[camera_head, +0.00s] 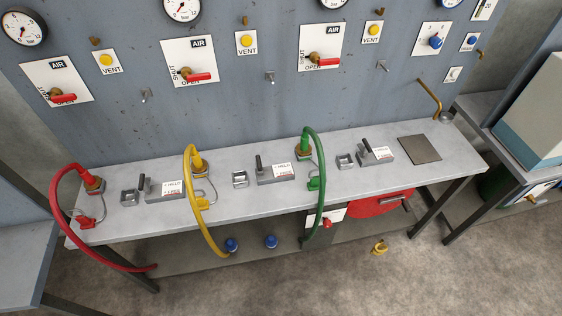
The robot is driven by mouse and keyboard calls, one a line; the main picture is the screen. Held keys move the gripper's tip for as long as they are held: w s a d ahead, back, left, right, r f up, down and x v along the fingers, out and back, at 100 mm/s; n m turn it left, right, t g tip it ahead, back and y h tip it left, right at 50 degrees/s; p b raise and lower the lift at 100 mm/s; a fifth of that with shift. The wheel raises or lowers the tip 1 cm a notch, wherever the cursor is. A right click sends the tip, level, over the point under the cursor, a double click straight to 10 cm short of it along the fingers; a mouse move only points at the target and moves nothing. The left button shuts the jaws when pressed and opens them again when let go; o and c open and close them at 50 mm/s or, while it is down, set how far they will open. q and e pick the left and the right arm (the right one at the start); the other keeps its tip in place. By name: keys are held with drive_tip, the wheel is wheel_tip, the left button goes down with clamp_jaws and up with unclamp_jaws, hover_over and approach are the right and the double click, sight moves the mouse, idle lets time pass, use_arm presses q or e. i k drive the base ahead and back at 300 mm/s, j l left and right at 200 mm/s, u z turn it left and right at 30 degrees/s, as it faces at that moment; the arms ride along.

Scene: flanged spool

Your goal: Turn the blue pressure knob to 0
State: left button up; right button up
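A blue knob (435,42) sits on a white plate on the upright blue-grey panel, at the upper right. A second, smaller blue knob (472,41) is on its own small plate just to the right. The lettering on both plates is too small to read, so I cannot tell which is the pressure knob or what its setting is. Neither of my grippers is in view, and nothing touches the knobs.
A grey bench (225,185) runs below the panel, carrying red (60,195), yellow (188,190) and green (321,170) hoses. Red-handled AIR valves and yellow VENT buttons line the panel. A flat dark plate (419,149) lies on the bench. Floor in front is mostly clear.

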sight(434, 42)
drive_tip(key=z, duration=0.4)
drive_tip(key=i+l+z, duration=0.2)
drive_tip(key=z, duration=0.2)
drive_tip(key=i+l+z, duration=0.2)
drive_tip(key=z, duration=0.15)
drive_tip(key=i+l+z, duration=0.2)
drive_tip(key=z, duration=0.2)
drive_tip(key=i, duration=0.05)
